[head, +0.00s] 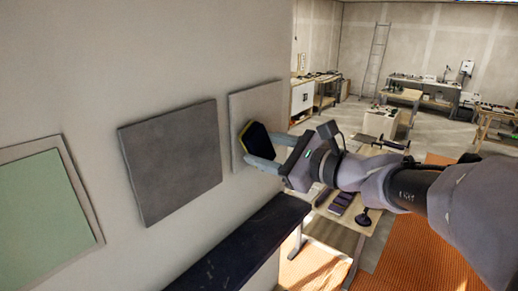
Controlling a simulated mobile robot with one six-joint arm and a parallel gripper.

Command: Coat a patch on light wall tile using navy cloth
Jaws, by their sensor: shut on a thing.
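The light wall tile (251,101) is the pale grey square panel at the right end of the wall. The navy cloth (259,141) is a dark pad with a yellowish edge. The cloth and gripper hide part of the tile. I cannot tell whether the cloth touches the tile face. No coated patch can be made out on the visible tile.
A dark grey tile (172,158) and a green framed panel (45,207) hang further left on the wall. A dark ledge (245,246) juts out below. A bench (340,216) with dark items stands behind my arm. Other benches (425,83) stand far back.

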